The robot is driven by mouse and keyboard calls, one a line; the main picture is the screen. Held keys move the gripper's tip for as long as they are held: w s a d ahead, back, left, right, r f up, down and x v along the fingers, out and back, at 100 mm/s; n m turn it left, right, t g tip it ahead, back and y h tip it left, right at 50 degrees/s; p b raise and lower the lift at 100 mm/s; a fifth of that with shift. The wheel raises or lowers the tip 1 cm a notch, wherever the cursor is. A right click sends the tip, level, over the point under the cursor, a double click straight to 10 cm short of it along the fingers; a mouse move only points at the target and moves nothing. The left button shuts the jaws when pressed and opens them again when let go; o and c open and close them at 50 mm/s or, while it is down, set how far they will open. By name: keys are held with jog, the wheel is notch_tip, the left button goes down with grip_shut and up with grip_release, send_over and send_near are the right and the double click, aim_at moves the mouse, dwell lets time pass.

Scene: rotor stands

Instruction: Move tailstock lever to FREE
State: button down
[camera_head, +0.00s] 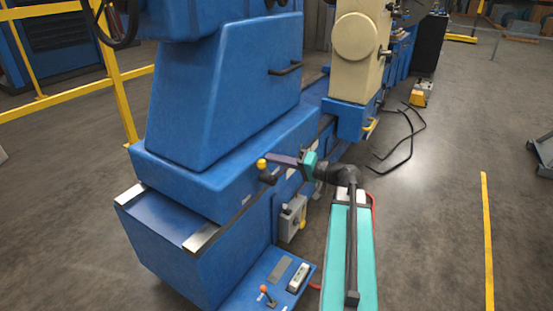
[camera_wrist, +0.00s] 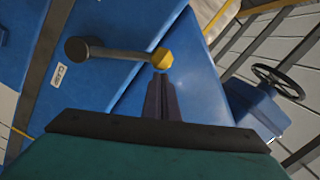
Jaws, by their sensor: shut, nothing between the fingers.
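The lever is a dark bar with a yellow knob (camera_wrist: 162,60) at its right end and a round dark hub (camera_wrist: 77,49) at its left, on the blue tailstock body. A small white label (camera_wrist: 57,75) that seems to read CLAMP lies below the hub. In the head view the yellow knob (camera_head: 261,163) shows on the side of the blue machine (camera_head: 225,75). My gripper (camera_wrist: 161,78) is shut and empty, its dark fingertips right by the knob. I cannot tell whether they touch it. In the head view my gripper (camera_head: 272,159) reaches left to the knob.
A grey box (camera_head: 291,218) sits on the machine's side below my gripper. A blue ledge with an orange-knobbed lever (camera_head: 264,289) lies lower in front. A handwheel (camera_wrist: 278,82) stands at the right in the wrist view. Open floor (camera_head: 430,200) lies to the right.

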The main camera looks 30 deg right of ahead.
jog(key=shift+d, duration=0.1)
jog(key=shift+d+r, duration=0.1)
jog(key=s+d+r+p, duration=0.1)
jog(key=s+d+r, duration=0.1)
jog(key=s+d, duration=0.5)
jog(key=shift+s+d+r+p, duration=0.2)
jog(key=shift+s+d+p, duration=0.15)
jog(key=shift+s, duration=0.2)
dwell(0.4)
dwell(0.4)
